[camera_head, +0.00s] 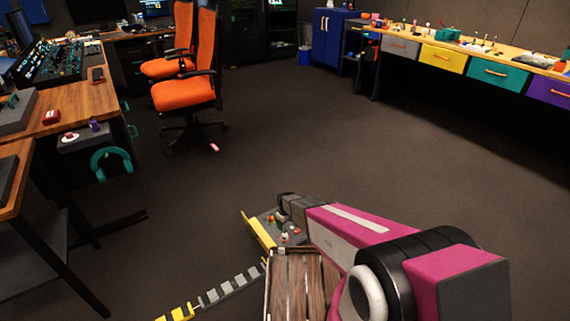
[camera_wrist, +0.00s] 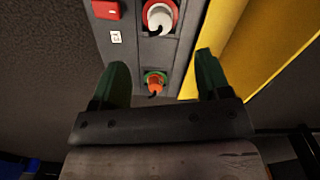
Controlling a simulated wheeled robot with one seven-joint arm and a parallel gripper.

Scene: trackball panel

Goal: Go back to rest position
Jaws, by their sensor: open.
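In the wrist view my gripper (camera_wrist: 160,68) is open, with two dark green fingers spread apart and nothing held between them. Behind the gap is a grey panel (camera_wrist: 140,50). It carries a white ball in a red ring (camera_wrist: 161,15), an orange ball in a green ring (camera_wrist: 154,83) and a red block (camera_wrist: 106,9). In the head view my magenta arm reaches from the lower right to the small panel (camera_head: 268,225) with its yellow side. The arm's end covers part of the panel. The fingers cannot be made out there.
A wooden slatted surface (camera_head: 300,285) lies below my arm. Desks stand at the left, with orange chairs (camera_head: 187,92) behind. A long bench with coloured drawers (camera_head: 443,58) runs along the right. The floor (camera_head: 300,130) between is mostly clear. A yellow plate (camera_wrist: 250,45) flanks the panel.

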